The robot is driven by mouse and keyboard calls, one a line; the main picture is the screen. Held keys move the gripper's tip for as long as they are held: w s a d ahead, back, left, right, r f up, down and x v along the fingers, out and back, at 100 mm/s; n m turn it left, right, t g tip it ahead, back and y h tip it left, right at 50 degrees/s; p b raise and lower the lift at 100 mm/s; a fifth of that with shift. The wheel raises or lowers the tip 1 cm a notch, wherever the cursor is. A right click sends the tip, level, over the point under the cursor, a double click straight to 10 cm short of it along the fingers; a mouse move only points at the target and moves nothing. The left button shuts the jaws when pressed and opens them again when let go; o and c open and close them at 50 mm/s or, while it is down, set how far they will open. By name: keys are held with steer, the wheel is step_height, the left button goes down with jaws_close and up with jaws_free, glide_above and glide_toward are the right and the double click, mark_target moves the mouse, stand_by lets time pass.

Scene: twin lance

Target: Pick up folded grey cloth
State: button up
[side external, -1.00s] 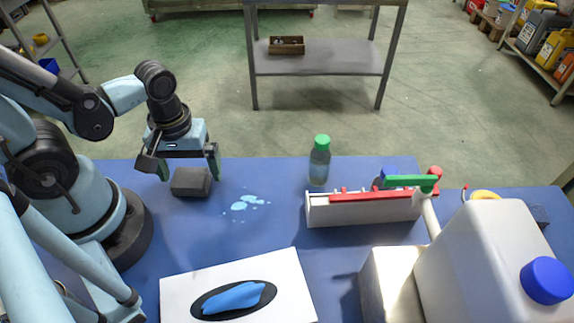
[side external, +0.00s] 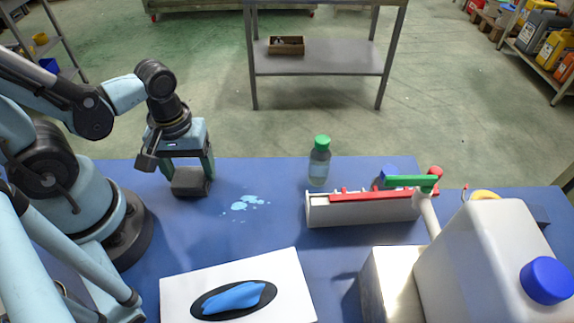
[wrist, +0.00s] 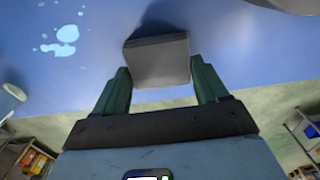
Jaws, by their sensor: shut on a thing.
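The folded grey cloth (side external: 190,183) is a dark grey block at the far left of the blue table. My gripper (side external: 191,175) is over it, pointing down, with one finger on each side, shut on it. In the side view the cloth appears at table level; I cannot tell whether it touches the table. In the wrist view the cloth (wrist: 159,60) sits between the two green fingers (wrist: 158,80) of my gripper.
Light blue puddles (side external: 247,203) lie right of the cloth. A green-capped bottle (side external: 319,166) and a white holder with a red strip (side external: 350,211) stand further right. A large white jug (side external: 480,260) stands at front right.

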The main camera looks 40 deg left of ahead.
mark_target(190, 172)
steer(key=shift+r, duration=0.1)
steer(key=shift+r, duration=1.6)
steer(key=shift+s+d+r, duration=0.15)
steer(key=shift+r, duration=0.2)
steer(key=s+d+r, duration=0.6)
steer(key=d, duration=0.3)
steer(key=shift+d+r, duration=0.25)
steer(key=shift+r, duration=0.15)
steer(key=shift+s, duration=0.1)
